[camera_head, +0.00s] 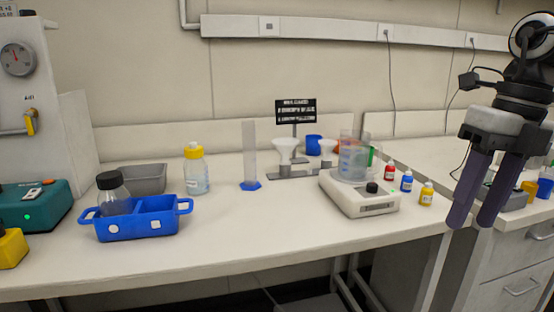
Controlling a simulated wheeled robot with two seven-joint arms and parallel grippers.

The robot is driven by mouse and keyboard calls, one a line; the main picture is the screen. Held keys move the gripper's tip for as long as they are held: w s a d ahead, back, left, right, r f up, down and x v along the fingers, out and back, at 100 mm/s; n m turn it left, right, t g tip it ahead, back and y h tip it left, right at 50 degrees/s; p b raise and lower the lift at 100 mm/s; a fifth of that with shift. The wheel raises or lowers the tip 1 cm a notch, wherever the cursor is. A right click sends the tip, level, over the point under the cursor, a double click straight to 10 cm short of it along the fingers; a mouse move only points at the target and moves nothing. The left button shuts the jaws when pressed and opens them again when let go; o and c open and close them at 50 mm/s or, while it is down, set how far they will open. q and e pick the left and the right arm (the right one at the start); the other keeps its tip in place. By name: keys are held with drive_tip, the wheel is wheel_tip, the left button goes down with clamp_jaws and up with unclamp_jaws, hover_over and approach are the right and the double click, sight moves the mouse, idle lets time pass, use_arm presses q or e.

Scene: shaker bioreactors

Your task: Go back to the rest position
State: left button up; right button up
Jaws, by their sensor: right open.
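My right gripper (477,222) shows at the right side of the head view, with its two dark fingers pointing down. It is open and empty, with a narrow gap between the fingers. It hangs in front of the gap between the main bench and the right-hand bench, apart from the bottles. My left gripper does not show in this view.
The white bench (260,225) holds a blue two-part tray (150,228) with a dark-capped bottle (115,195), a yellow-capped bottle (196,172), a measuring cylinder (250,155), a stirrer (358,196) bearing a beaker (352,160), and small coloured bottles. The bench front is clear.

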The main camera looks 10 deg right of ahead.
wheel_tip(320, 180, down, 30)
drive_tip(key=w+m+t+y+p, duration=0.25)
drive_tip(key=m+t+y, duration=0.25)
drive_tip(key=m+t, duration=1.05)
drive_tip(key=s+a+f+m+g+h+p, duration=0.1)
drive_tip(key=s+a+f+m+g+h, duration=0.4)
drive_tip(key=f+m, duration=0.65)
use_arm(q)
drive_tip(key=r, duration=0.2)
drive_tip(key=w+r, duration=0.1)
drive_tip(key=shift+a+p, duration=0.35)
use_arm(e)
drive_tip(key=s+a+f+m+g, duration=0.1)
drive_tip(key=s+a+f+m, duration=0.1)
drive_tip(key=s+a, duration=0.3)
drive_tip(key=s+a+f+m+g, duration=0.1)
drive_tip(key=s+a+f+m, duration=0.2)
drive_tip(key=a, duration=0.7)
drive_tip(key=shift+s+a+f+m+y, duration=0.15)
drive_tip(key=shift+s+f+m+y, duration=0.2)
drive_tip(key=shift+s+m, duration=0.8)
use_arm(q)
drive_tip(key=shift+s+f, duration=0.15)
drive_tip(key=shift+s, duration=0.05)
use_arm(e)
drive_tip(key=shift+r+g, duration=0.15)
drive_tip(key=shift+g, duration=0.1)
